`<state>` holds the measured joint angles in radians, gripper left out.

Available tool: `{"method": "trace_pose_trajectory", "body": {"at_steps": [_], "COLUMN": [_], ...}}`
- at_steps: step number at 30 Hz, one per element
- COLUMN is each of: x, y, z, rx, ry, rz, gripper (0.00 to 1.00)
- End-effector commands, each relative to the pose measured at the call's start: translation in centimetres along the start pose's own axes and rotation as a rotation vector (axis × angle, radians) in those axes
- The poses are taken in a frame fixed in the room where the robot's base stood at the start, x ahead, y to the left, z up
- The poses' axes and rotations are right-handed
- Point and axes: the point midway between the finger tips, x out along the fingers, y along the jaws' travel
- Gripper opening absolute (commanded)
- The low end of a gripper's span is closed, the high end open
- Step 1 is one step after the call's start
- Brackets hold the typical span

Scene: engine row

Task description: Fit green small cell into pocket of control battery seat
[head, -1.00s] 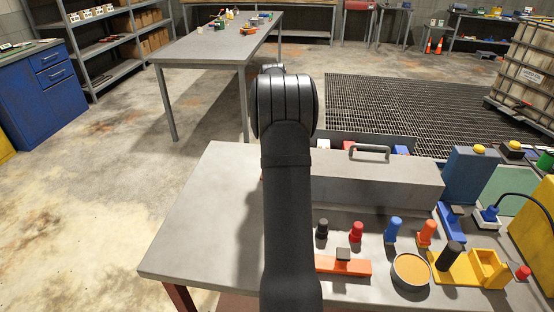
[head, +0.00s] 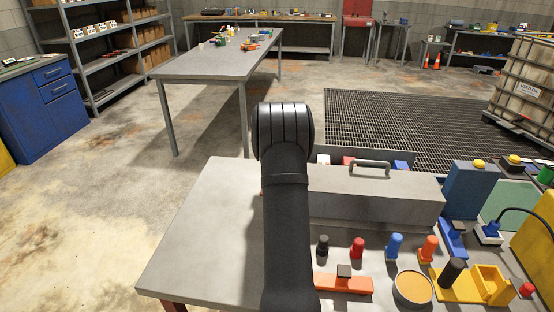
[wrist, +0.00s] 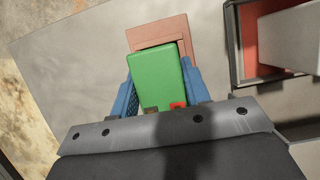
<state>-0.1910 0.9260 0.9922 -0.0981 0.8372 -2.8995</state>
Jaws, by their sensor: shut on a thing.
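The green small cell (wrist: 152,75) is a rounded green block with a small red patch and a brownish patch at its near end. My gripper (wrist: 160,82) is shut on it, with a blue finger on each side. Just past the cell in the wrist view is a pinkish-red piece with a stepped rim (wrist: 158,29), which looks like the control battery seat. The cell covers its near part, and I cannot tell whether the cell is above it or touching it. In the head view my arm hides the gripper and the cell.
A grey lidded box (head: 375,195) with a handle stands on the bench (head: 190,255), right of my arm. Several coloured pegs, an orange-filled bowl (head: 413,287) and a yellow fixture (head: 487,285) sit at the right. The bench is clear left of my arm.

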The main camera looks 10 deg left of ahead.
Motion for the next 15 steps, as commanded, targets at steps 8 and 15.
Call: {"method": "trace_pose_trajectory", "body": {"at_steps": [8, 15], "x": [0.23, 0.21], "y": [-0.01, 0.0], "z": [-0.1, -0.09], "rx": [0.0, 0.0], "ry": [0.001, 0.0], "rz": [0.0, 0.0], "gripper": [0.62, 0.64]}}
